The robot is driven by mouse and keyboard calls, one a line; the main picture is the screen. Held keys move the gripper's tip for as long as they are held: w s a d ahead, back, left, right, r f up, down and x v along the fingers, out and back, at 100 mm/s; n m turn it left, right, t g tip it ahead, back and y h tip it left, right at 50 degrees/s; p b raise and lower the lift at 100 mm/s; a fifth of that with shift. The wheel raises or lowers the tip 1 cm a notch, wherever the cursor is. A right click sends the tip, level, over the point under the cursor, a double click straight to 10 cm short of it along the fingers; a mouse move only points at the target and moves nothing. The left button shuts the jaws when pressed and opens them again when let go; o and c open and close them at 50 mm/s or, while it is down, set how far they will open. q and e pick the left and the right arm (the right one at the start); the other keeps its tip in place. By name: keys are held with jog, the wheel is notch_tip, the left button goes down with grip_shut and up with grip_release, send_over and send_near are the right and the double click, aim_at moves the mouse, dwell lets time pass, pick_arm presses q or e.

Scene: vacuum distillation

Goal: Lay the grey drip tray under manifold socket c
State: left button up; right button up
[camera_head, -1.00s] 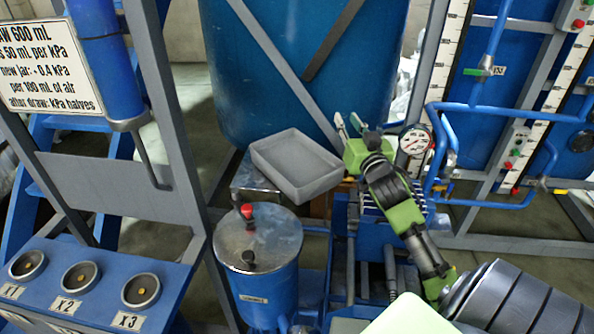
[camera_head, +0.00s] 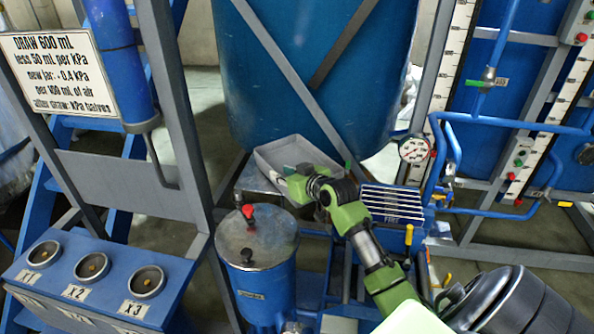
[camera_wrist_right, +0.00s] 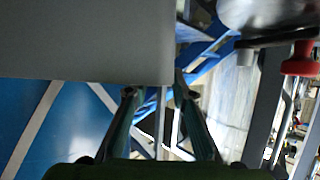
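The grey drip tray (camera_head: 268,153) is a shallow rectangular open tray, on or just above a low support in front of the big blue tank in the head view. My right gripper (camera_head: 287,174) reaches across its front right part and hides some of it. In the right wrist view, the tray (camera_wrist_right: 85,40) fills the upper left as a flat grey surface. The right fingers (camera_wrist_right: 158,92) are spread apart near its corner, with nothing clearly held between them. Contact with the tray cannot be told. My left gripper is not in view. No socket marked c can be made out.
A blue can with a metal lid and red knob (camera_head: 256,240) stands in front of the tray. A panel with sockets X1, X2 and X3 (camera_head: 95,285) is at lower left. A gauge (camera_head: 413,150) and blue pipes are at right. Grey frame posts flank the tank.

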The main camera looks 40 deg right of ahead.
jog(key=p+x, duration=0.1)
jog(key=x, duration=0.3)
jog(key=shift+w+a+p, duration=0.2)
jog(key=shift+w+p, duration=0.1)
jog(key=shift+w, duration=0.1)
jog(key=shift+w+f, duration=0.25)
jog(key=shift+w, duration=0.1)
jog(key=shift+r, duration=0.1)
grip_shut()
